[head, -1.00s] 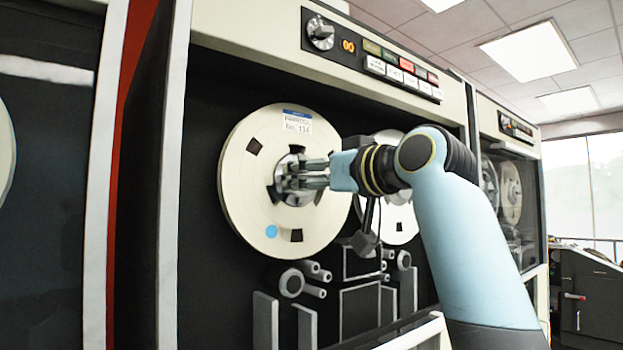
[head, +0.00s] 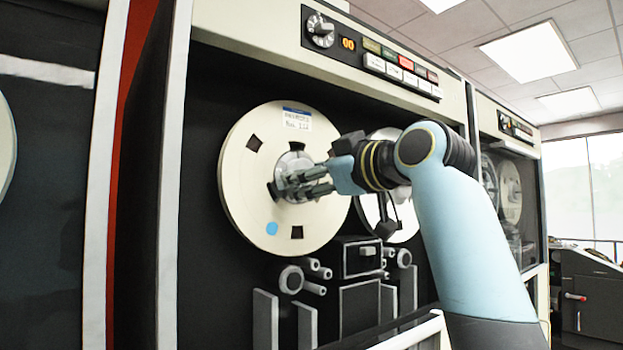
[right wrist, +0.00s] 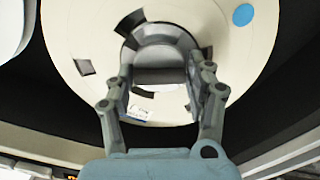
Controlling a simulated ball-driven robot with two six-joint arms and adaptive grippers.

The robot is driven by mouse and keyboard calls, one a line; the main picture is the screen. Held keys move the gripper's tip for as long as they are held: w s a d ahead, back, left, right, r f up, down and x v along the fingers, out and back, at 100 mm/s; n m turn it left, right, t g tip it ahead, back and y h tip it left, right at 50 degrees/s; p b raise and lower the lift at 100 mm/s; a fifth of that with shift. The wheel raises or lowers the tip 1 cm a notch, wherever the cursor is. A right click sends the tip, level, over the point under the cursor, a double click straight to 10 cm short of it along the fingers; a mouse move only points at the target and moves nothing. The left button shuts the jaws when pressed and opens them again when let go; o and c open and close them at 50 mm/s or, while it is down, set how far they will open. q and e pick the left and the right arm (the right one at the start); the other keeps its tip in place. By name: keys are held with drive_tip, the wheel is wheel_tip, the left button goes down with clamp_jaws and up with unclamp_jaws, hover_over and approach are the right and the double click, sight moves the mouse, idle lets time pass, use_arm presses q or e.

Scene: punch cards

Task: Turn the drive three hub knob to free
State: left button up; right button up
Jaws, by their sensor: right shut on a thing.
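A cream tape reel (head: 238,185) with a label at its top and a blue dot is mounted in the open drive. The grey hub knob (head: 291,162) is at its centre, partly hidden by my right gripper (head: 290,185) in the head view. In the right wrist view the hub knob (right wrist: 165,57) lies between the two fingers of my right gripper (right wrist: 160,75), which is shut on it. The knob's exact turn is hard to read. My left gripper is not in view.
A second reel (head: 402,222) is partly behind my right arm. Guide rollers (head: 291,279) and a head block (head: 362,258) stand below the reels. The panel above carries a dial (head: 320,31), a lit display (head: 348,43) and buttons (head: 394,71). A neighbouring drive is at the right.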

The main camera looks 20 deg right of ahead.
drive_tip(key=n+b, duration=0.3)
drive_tip(key=n, duration=0.9)
drive_tip(key=shift+f+b, duration=0.1)
drive_tip(key=shift+b, duration=0.2)
idle(0.4)
drive_tip(key=o, duration=1.1)
drive_tip(key=v, duration=1.2)
